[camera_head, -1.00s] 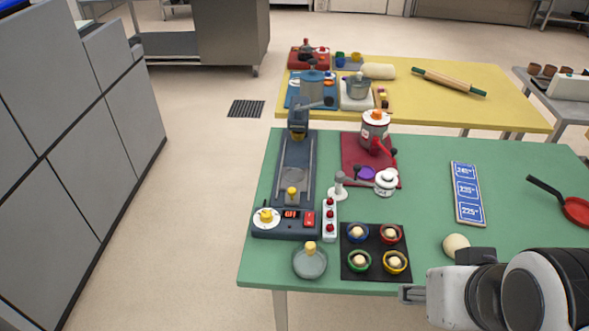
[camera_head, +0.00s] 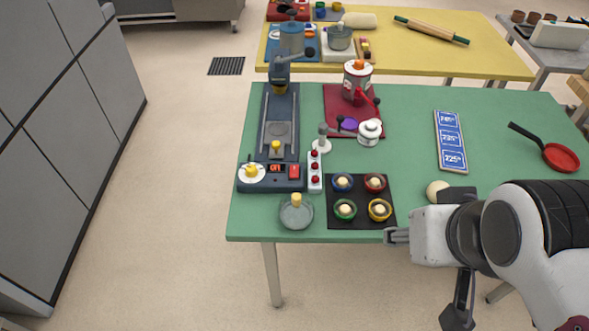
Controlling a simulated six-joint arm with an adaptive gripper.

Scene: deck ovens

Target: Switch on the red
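A dark blue machine (camera_head: 271,187) stands at the left front of the green table. Its front panel has a white dial with a yellow knob (camera_head: 252,172), a small lit red display (camera_head: 276,168) and a red switch (camera_head: 294,171). I cannot tell the switch's position. My gripper (camera_head: 458,308) hangs at the table's front edge, right of and well apart from the machine. Only part of it shows, dark and pointing down, and its finger opening cannot be made out.
A red mat (camera_head: 349,125) bears a red-and-white canister (camera_head: 357,82). A blue sign (camera_head: 450,142), a pale ball (camera_head: 437,191) and a red pan (camera_head: 560,157) are to the right.

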